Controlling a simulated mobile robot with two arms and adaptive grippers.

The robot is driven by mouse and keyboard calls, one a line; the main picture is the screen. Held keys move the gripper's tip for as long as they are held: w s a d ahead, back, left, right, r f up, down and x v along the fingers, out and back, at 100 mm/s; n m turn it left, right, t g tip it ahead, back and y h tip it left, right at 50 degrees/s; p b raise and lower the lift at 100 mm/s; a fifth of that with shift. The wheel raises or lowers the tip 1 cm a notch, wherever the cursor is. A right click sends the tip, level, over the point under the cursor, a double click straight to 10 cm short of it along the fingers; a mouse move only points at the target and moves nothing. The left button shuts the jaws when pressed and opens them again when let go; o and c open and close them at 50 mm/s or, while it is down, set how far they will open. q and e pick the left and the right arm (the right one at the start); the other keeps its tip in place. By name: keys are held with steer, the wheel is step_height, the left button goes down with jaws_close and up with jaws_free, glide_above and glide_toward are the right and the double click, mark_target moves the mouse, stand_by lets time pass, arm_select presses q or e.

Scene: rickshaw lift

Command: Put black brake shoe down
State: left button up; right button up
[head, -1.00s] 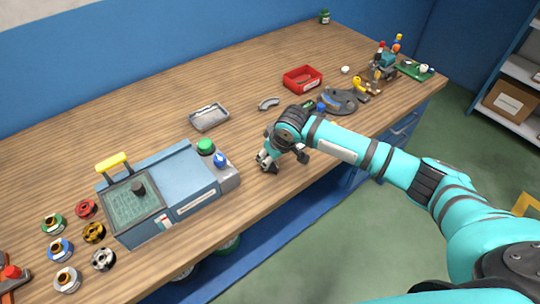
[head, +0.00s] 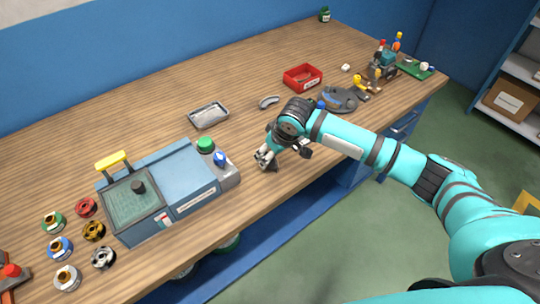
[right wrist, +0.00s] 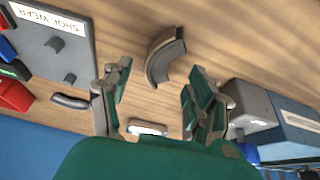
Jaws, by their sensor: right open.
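The black brake shoe, a dark grey curved piece (right wrist: 166,56), lies on the bare wood in the right wrist view. It is ahead of my right gripper, in line with the gap between its fingers, and looks apart from both. My right gripper (head: 267,160) is low over the table near its front edge, right of the blue machine. It is open, with its two fingers spread in the right wrist view (right wrist: 161,72). In the head view the gripper and arm mostly hide this shoe. A second, grey curved shoe (head: 269,102) lies farther back. My left gripper is not in view.
The blue machine (head: 182,172) stands left of my right gripper. A metal tray (head: 208,116), a red bin (head: 302,77) and a grey plate (head: 340,100), labelled SHOE WEAR in the wrist view, lie around. Several spools are at front left. Bare wood surrounds the gripper.

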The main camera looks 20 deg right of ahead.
steer(key=v, duration=1)
